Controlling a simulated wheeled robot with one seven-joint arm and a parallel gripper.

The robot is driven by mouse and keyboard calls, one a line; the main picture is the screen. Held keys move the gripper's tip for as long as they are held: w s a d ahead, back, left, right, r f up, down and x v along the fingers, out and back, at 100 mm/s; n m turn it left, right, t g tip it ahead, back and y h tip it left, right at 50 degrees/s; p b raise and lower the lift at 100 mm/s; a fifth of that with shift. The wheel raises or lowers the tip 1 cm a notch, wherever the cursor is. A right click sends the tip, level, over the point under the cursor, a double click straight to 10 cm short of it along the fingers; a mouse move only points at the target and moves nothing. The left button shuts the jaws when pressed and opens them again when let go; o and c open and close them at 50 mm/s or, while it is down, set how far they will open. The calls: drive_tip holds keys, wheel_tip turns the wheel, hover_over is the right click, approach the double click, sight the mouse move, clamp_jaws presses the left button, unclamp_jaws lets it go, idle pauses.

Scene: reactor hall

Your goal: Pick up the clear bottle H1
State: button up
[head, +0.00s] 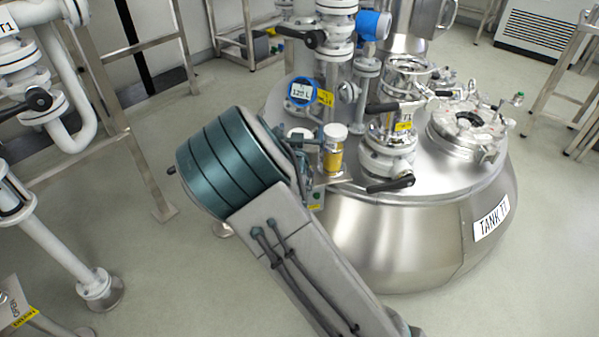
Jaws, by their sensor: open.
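No bottle marked H1 can be read in the head view. A small yellow vessel (333,152) with a pale round top is at the left edge of the steel tank's lid, just right of my arm. I cannot tell whether it is a bottle or a fitting. A second pale round top shows to its left, partly hidden. My arm crosses the lower middle of the view, and its teal joint covers the area left of the tank. My gripper's fingers cannot be made out; the arm hides that area.
The steel tank T1 (385,250) fills the centre right, crowded with valves and pipes (387,140). White pipework (60,80) and a metal frame (110,90) stand at the left. Open floor (150,260) lies left of my arm and right of the tank.

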drive_tip(key=shift+r, duration=0.1)
drive_tip(key=c, duration=1.8)
wheel_tip(320, 180, up, 18)
drive_tip(key=p, duration=0.6)
